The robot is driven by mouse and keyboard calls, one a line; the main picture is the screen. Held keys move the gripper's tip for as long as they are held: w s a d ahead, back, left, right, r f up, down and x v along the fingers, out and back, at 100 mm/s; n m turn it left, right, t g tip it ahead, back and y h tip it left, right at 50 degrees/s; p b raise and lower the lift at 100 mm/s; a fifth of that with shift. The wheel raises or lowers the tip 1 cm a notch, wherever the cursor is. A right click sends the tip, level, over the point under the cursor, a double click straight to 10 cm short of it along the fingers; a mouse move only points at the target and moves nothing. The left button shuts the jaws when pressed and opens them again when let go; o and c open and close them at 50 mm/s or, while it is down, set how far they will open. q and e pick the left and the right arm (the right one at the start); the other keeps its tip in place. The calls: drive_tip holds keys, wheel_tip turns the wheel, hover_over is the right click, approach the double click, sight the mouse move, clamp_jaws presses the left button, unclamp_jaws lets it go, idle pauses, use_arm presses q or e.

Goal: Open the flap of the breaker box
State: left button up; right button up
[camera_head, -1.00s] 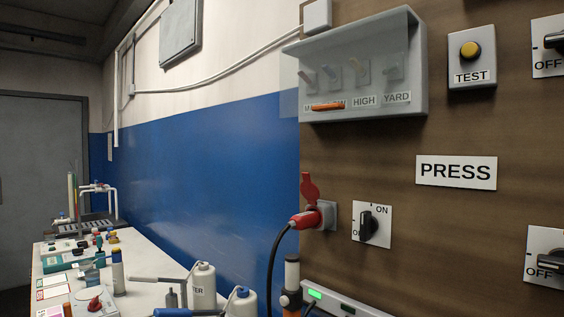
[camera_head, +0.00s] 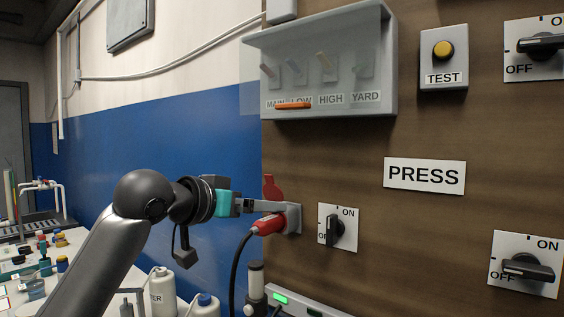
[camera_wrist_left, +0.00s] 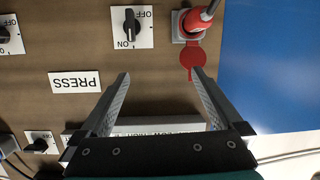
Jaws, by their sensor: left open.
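The grey breaker box (camera_head: 378,104) is on the brown panel at the upper middle of the head view. Its see-through flap (camera_head: 310,85) hangs down over several small levers and the labels MAIN, LOW, HIGH and YARD. An orange handle (camera_head: 293,106) is at the flap's lower edge. My left gripper (camera_head: 278,204) is below the box, in front of the red plug and socket. It is open and empty, its fingers (camera_wrist_left: 163,76) spread in the wrist view. There, the box edge (camera_wrist_left: 160,127) shows upside down between the fingers, mostly hidden by the gripper. My right gripper is not in view.
The red plug (camera_head: 268,225) with its black cable sits close to my left gripper. A rotary switch (camera_head: 336,230), a PRESS sign (camera_head: 424,176) and a TEST button (camera_head: 443,50) are to the right. Bottles (camera_head: 163,293) stand on the bench below.

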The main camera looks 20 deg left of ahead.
use_arm(q)
drive_tip(key=s+r+t, duration=0.1)
drive_tip(key=s+r, duration=0.4)
drive_tip(key=r, duration=0.6)
drive_tip(key=m+t+h, duration=0.1)
drive_tip(key=h, duration=0.1)
approach(288, 105)
drive_tip(key=p+x, duration=0.4)
drive_tip(key=x, duration=0.4)
drive_tip(key=shift+w+d, duration=0.1)
drive_tip(key=shift+w, duration=0.2)
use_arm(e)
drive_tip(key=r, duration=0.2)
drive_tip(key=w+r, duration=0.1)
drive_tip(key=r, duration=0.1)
use_arm(q)
drive_tip(key=shift+c, duration=0.2)
clamp_jaws()
